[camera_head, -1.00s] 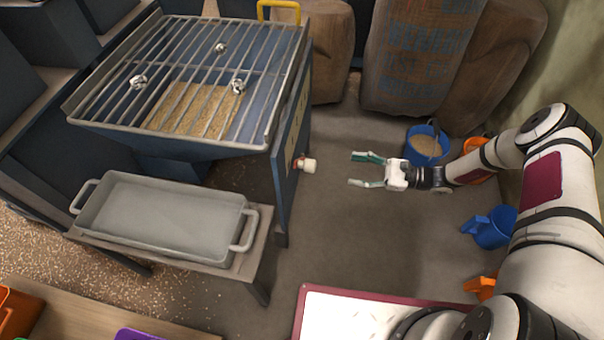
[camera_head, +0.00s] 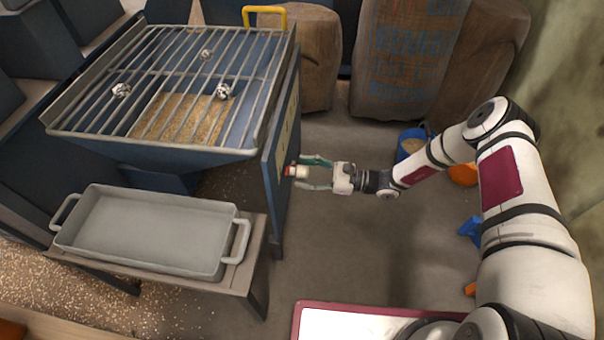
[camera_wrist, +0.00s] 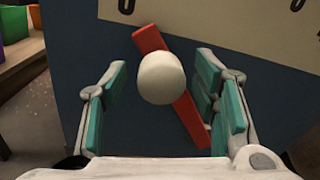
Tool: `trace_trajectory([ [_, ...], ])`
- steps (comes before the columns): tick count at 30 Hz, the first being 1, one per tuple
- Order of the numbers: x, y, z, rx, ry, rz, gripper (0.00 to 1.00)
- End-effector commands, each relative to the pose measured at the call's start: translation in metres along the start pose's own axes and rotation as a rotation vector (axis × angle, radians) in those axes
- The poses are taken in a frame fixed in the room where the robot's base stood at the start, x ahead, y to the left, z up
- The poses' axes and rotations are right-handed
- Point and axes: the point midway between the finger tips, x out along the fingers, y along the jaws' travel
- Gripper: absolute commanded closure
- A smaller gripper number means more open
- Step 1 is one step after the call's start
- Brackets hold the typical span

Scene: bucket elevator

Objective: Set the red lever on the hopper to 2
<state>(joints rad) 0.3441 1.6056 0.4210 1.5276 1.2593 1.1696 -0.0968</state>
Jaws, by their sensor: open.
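The blue hopper (camera_head: 170,150) stands at the left with a grate on top. On its right side panel is the red lever with a cream knob (camera_head: 297,171). In the wrist view the red lever (camera_wrist: 189,120) is tilted, its upper end to the left, and the round cream knob (camera_wrist: 161,78) faces me. A pale scale plate (camera_wrist: 230,30) above it shows a 0 at upper left and another mark, cut off, at upper right. My gripper (camera_head: 318,174) is open, its teal-padded fingers on both sides of the knob (camera_wrist: 158,105), with gaps on either side.
A grey tray (camera_head: 230,262) sits on a low stand in front of the hopper. Large sacks (camera_head: 405,60) stand behind. Blue and orange buckets (camera_head: 408,142) are at the right, partly hidden by my arm.

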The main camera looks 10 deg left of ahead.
Motion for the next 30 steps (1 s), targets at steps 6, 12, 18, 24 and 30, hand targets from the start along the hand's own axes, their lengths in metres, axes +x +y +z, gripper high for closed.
trace_trajectory([
  [6, 0.0124, 0.0000, 0.0000, -0.001, 0.000, 0.000, 0.46],
  [12, 0.0128, -0.0002, 0.0004, 0.000, 0.000, 0.000, 0.46],
  [18, 0.0126, -0.0002, 0.0003, 0.000, 0.000, 0.000, 0.80],
  [24, 0.0126, 0.0000, 0.0003, 0.000, 0.000, 0.000, 1.00],
  [30, 0.0120, 0.0038, 0.0053, 0.026, 0.001, 0.000, 1.00],
])
